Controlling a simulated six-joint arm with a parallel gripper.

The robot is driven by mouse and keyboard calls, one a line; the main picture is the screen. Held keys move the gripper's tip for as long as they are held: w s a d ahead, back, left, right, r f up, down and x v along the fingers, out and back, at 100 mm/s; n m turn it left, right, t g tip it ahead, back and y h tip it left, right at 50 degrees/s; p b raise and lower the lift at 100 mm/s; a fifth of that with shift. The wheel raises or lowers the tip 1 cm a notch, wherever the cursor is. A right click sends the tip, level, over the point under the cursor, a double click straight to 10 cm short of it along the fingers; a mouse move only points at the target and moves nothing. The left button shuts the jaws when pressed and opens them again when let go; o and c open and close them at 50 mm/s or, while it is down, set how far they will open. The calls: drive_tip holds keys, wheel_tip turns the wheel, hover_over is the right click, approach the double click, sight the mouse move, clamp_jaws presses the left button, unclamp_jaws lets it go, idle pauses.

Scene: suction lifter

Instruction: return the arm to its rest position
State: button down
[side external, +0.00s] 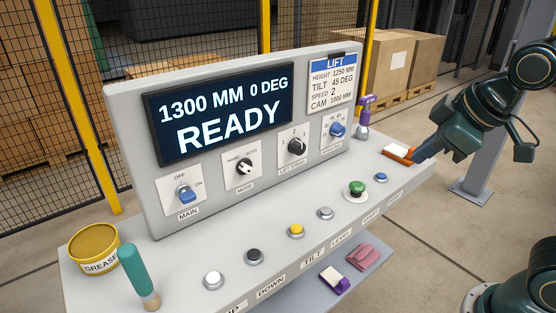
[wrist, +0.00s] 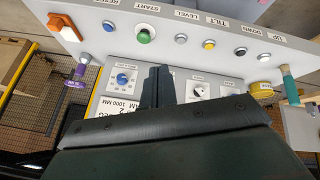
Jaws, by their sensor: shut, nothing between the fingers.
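My arm is at the right of the side external view, over the right end of the grey control console (side external: 240,240). My gripper (side external: 418,158) points down and left, close to an orange and white item (side external: 398,152) on the console; I cannot tell whether they touch. In the wrist view my gripper (wrist: 160,72) has its dark fingers together with nothing between them, in front of the console's buttons and knobs. The console screen (side external: 225,112) reads 1300 MM, 0 DEG, READY.
A purple-topped lever (side external: 364,110), a green button (side external: 356,188) and a blue button (side external: 381,177) are near my gripper. A grease tin (side external: 94,250) and a teal-handled tool (side external: 137,272) stand at the left. Cartons (side external: 385,60) and a mesh fence are behind.

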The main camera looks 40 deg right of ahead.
drive_tip(key=s+m, duration=0.4)
drive_tip(key=s, duration=0.3)
drive_tip(key=shift+d+f+g+y, duration=0.25)
drive_tip(key=shift+g+y, duration=0.05)
idle(0.7)
